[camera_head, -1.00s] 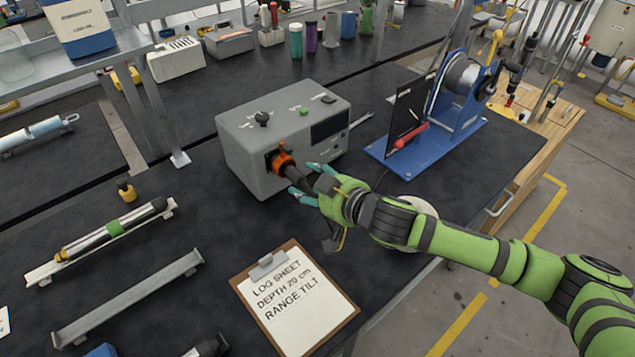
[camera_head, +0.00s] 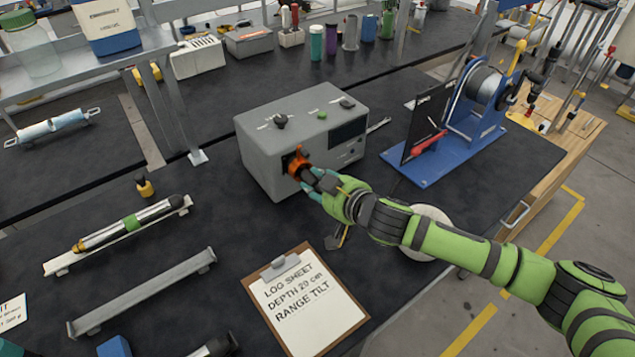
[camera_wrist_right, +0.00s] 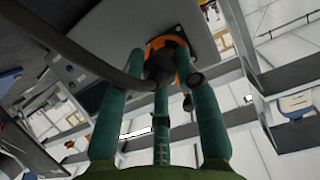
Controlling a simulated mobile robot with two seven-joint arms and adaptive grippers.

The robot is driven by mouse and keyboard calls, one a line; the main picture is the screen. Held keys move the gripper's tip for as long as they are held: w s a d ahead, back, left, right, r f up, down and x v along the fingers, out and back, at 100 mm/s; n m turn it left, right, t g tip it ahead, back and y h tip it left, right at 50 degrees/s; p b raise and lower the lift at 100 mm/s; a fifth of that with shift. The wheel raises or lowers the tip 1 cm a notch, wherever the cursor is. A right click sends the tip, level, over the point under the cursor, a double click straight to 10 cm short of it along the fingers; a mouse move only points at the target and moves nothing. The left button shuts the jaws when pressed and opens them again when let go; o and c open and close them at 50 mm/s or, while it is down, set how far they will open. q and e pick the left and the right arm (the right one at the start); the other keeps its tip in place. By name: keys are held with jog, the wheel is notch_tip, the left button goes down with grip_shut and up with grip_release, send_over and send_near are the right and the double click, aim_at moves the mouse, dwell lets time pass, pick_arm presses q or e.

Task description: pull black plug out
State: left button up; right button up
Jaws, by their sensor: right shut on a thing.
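The black plug (camera_wrist_right: 160,64) sits at the orange ring (camera_wrist_right: 168,42) on the front of the grey box (camera_head: 262,165). A thick black cable runs from the plug to the left in the wrist view. My right gripper (camera_head: 313,182) is at the box front with its teal fingers shut on the plug. In the wrist view the fingers (camera_wrist_right: 160,88) lie around the plug, close to the orange ring. In the head view the fingers mostly hide the plug, while the ring (camera_head: 298,162) shows. I cannot tell how deep the plug sits. My left gripper is not in view.
A clipboard log sheet (camera_head: 306,304) lies in front of the box. A blue-based cable reel (camera_head: 435,165) stands to its right. A capped tube on a white rack (camera_head: 60,267) and a grey rail (camera_head: 145,292) lie left. Dark bench top is clear between them.

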grip_shut()
jog(key=shift+s, duration=0.1)
jog(key=shift+s, duration=0.1)
jog(key=shift+s+d+p, duration=0.5)
jog(key=shift+s+d, duration=0.05)
jog(key=shift+s, duration=0.1)
jog(key=shift+s+d+p, duration=0.35)
jog(key=shift+s+d, duration=0.2)
jog(key=shift+s, duration=0.15)
